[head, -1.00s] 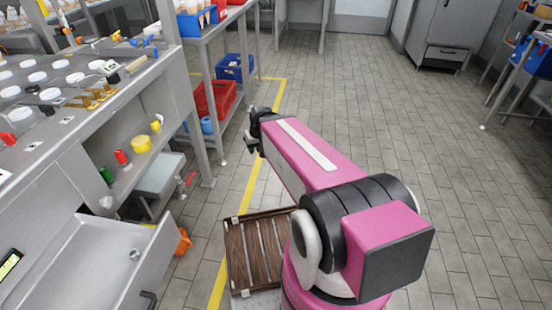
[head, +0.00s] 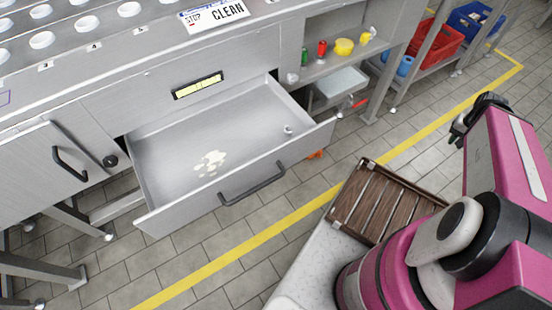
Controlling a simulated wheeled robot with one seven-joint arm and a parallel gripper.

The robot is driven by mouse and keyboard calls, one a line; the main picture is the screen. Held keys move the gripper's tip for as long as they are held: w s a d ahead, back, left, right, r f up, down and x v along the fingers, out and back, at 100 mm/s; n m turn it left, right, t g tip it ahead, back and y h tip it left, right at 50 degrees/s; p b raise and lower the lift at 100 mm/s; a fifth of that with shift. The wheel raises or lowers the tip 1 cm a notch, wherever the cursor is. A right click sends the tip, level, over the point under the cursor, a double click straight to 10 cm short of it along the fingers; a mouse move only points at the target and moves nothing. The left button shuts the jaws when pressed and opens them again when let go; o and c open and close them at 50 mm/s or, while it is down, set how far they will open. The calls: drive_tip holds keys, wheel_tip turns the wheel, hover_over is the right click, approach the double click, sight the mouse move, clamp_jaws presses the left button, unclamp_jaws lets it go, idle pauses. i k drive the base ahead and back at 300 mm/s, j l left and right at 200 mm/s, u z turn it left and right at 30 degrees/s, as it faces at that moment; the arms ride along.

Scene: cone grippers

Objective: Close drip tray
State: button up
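The drip tray (head: 230,130) is a wide, shallow metal drawer, pulled out of the steel counter below a yellow label. A pale spill (head: 210,163) lies on its floor, and a small round fitting stands near its right end. Its front carries a dark bar handle (head: 253,185). My gripper (head: 462,128) is at the right of the head view, over the floor, well apart from the tray and handle. It is small and partly hidden by my pink arm, so its opening does not show clearly.
A wooden slatted crate (head: 385,203) sits beside my base, right of the tray. A cabinet door (head: 45,165) with a dark handle is at left. A shelf (head: 345,60) with small coloured items is right of the tray. Tiled floor with a yellow line lies in front.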

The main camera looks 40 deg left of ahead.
sight(189, 162)
drive_tip(key=l+u, duration=0.3)
drive_tip(key=l, duration=0.55)
drive_tip(key=u, duration=2.95)
drive_tip(key=k+u, duration=0.2)
drive_tip(key=k+j, duration=0.05)
drive_tip(key=k, duration=0.05)
